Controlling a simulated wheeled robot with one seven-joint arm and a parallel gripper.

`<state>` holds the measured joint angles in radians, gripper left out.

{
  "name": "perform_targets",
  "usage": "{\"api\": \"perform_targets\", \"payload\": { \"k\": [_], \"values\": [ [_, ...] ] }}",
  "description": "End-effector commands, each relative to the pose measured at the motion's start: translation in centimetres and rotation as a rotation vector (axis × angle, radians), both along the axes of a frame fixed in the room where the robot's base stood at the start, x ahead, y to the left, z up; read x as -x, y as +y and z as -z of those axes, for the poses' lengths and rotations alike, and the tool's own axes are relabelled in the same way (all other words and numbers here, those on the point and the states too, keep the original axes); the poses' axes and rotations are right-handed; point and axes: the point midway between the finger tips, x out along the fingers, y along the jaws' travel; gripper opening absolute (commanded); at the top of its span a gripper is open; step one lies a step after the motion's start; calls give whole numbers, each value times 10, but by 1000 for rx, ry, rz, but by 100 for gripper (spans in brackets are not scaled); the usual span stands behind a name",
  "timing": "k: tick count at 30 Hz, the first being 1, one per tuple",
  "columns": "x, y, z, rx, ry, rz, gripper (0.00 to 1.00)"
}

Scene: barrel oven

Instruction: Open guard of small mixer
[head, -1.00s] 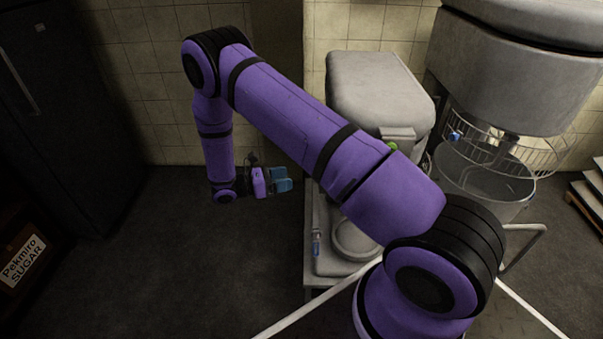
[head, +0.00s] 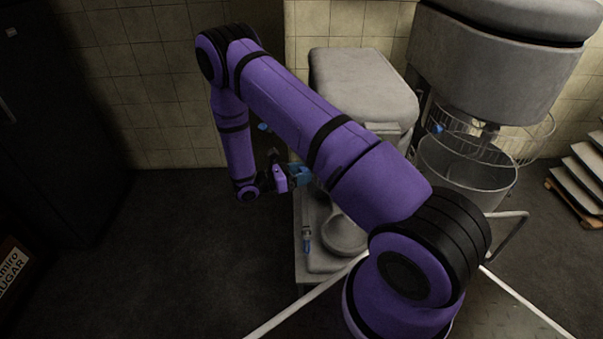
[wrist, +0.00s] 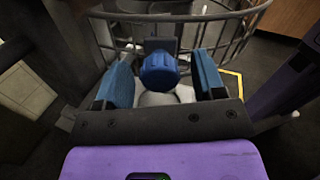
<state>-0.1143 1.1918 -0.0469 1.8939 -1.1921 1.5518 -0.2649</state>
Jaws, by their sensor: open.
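The small mixer (head: 362,88) is grey, with a rounded head above a low base (head: 318,262). My arm hides much of its middle. My gripper (head: 302,176) is at the mixer's left side in the head view. In the wrist view my gripper (wrist: 162,82) is open, with one blue finger on each side of a round blue knob (wrist: 159,72). The knob is between the fingers, with visible gaps on both sides. A wire guard (wrist: 190,38) curves behind the knob. In the head view my arm hides this guard.
A larger mixer (head: 490,75) with its own wire guard and bowl (head: 465,168) stands at the right. A blue-tipped lever (head: 307,243) is on the small mixer's base. Trays (head: 575,180) are stacked at far right. The floor (head: 170,240) at left is clear.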

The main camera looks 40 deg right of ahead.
Motion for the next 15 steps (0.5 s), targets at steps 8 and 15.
{"api": "perform_targets", "payload": {
  "k": [8,15],
  "values": [
    [1,-2,0,0,0,0,63],
    [1,-2,0,-1,0,0,19]
  ]
}}
